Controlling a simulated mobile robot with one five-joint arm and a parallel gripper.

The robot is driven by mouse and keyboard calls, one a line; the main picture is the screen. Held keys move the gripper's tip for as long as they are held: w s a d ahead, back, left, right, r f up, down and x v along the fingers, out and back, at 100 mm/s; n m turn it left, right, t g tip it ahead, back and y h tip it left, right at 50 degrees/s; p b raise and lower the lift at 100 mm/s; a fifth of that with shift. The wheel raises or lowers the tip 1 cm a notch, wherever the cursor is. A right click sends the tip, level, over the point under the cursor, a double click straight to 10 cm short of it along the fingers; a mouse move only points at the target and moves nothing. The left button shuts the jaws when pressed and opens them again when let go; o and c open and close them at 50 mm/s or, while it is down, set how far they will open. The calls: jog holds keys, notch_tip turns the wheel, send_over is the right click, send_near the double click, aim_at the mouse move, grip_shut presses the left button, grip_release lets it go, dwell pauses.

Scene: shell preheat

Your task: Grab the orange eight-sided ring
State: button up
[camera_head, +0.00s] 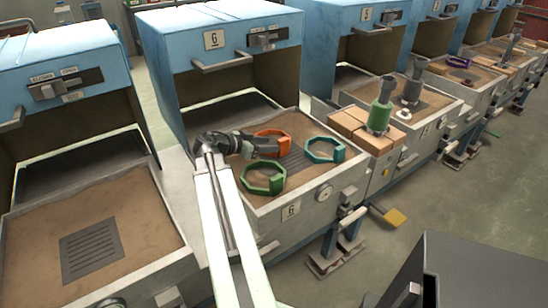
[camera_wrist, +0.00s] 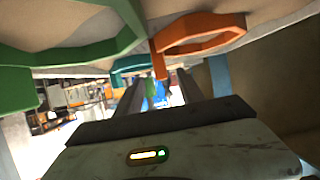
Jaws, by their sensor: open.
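The orange eight-sided ring (camera_head: 286,146) lies on the sandy bed of the middle station, marked 6. My gripper (camera_head: 262,147) reaches in from the left, low over the bed and close beside this ring, partly covering its near left side. In the wrist view the orange ring (camera_wrist: 200,48) shows above and slightly right of my gripper (camera_wrist: 160,82). The two fingers are apart with nothing clearly held between them. Whether they touch the ring cannot be told.
A green ring (camera_head: 263,190) lies nearer the front edge, and a teal ring (camera_head: 339,151) lies to the right; both are close to my gripper. A dark grille (camera_head: 303,168) lies between them. The blue hood (camera_head: 215,40) overhangs the back of the bed. Tan blocks (camera_head: 350,124) stand right.

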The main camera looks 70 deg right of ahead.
aim_at(283, 144)
jog(key=shift+s+d+r, duration=0.1)
jog(key=shift+s+d, duration=0.05)
jog(key=b+x, duration=0.3)
jog(key=x, duration=0.4)
jog(key=shift+d+f, duration=0.25)
grip_shut()
dwell(1.2)
